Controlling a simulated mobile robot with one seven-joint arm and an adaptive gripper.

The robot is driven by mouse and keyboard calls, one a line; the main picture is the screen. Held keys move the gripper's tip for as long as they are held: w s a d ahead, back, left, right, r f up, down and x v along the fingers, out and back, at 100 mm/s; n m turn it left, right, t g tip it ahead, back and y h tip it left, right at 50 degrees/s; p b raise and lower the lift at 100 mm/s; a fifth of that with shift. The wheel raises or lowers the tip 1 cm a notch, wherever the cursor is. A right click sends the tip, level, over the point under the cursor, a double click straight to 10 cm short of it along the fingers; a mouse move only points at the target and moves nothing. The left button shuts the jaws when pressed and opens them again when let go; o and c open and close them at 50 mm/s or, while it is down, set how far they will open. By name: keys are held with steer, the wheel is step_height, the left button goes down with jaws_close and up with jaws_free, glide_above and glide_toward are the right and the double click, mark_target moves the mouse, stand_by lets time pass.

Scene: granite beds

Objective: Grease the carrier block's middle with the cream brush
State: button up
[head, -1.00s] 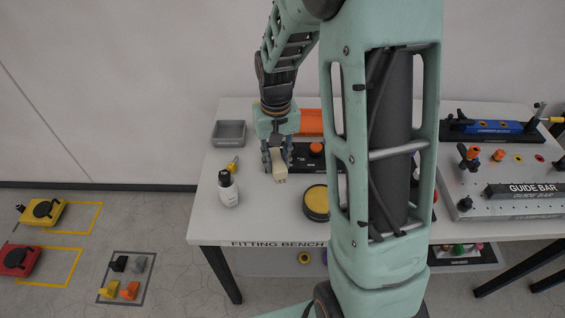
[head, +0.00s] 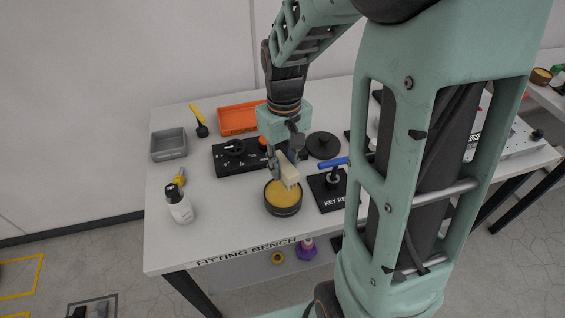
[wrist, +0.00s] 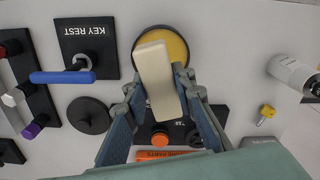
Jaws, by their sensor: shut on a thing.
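My gripper (head: 285,160) is shut on the cream brush (head: 289,172), a pale block-shaped piece. It is over the near part of the bench, above a round dark tin (head: 283,208) with a yellow filling. In the wrist view the brush (wrist: 156,80) sits between my fingers and overlaps the tin (wrist: 178,46); I cannot tell whether it touches the yellow filling. I cannot make out a carrier block with certainty; my arm hides much of the bench's right side.
A white bottle (head: 180,205) and a grey tray (head: 168,146) stand at left. A black lid (head: 323,145) and the KEY REST plate (head: 325,200) with a blue-handled key (head: 334,162) are right of the tin. An orange tray (head: 238,118) lies behind.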

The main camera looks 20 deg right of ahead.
steer(key=shift+f+b, duration=2.3)
steer(key=shift+f, duration=0.65)
steer(key=shift+f+b, duration=0.35)
steer(key=shift+f, duration=0.25)
steer(key=shift+r+p, duration=2.75)
steer(key=shift+r, duration=0.85)
